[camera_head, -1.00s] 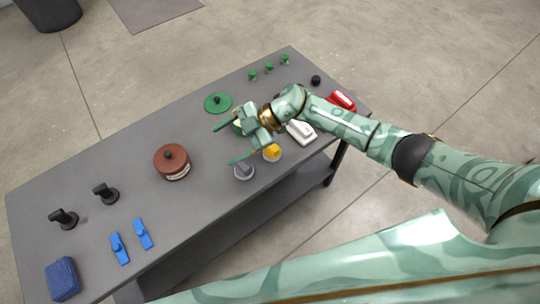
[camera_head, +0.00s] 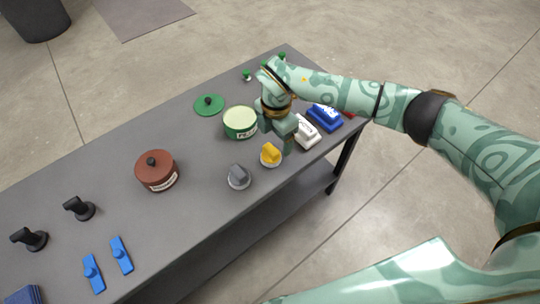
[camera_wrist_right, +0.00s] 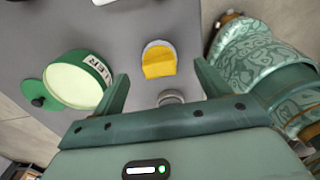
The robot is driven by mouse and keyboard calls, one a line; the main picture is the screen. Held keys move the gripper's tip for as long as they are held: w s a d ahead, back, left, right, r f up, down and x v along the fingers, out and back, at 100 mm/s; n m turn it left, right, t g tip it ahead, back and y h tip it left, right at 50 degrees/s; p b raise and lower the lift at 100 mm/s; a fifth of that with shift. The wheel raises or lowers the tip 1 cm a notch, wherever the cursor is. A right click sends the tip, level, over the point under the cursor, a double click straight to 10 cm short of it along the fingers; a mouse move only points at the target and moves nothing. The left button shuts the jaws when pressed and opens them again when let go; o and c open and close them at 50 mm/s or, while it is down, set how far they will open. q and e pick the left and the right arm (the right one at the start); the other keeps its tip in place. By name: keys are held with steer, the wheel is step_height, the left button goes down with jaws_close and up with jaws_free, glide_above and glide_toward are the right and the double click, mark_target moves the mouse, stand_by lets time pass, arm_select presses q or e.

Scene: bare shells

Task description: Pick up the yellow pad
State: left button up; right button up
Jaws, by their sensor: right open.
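The yellow pad (camera_head: 270,153) is a small yellow block on a round pale base, near the table's front edge. It also shows in the right wrist view (camera_wrist_right: 158,62), ahead of my fingers and roughly centred between them. My right gripper (camera_head: 277,140) is open and empty, pointing down above the table, between the green pot and the yellow pad in the head view. Its two dark green fingers (camera_wrist_right: 161,78) stand wide apart in the right wrist view. I see no contact with the pad. My left gripper is not in view.
The open green pot (camera_head: 240,123) stands left of the gripper. A grey piece on a round base (camera_head: 239,177) is close to the pad, with a white block (camera_head: 306,132) and a blue block (camera_head: 324,117) to the right. A lidded brown pot (camera_head: 157,171) stands further left.

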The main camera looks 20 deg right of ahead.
mark_target(271, 149)
steer(key=f+b, duration=0.1)
steer(key=f, duration=0.1)
steer(key=a+f+b, duration=0.1)
steer(key=f, duration=0.2)
steer(key=shift+a+f+b, duration=0.15)
steer(key=shift+b, duration=0.2)
steer(key=shift+f, duration=0.25)
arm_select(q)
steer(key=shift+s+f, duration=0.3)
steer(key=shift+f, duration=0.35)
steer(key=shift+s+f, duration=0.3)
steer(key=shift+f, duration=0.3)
arm_select(e)
steer(key=shift+r, duration=0.15)
steer(key=c, duration=1.1)
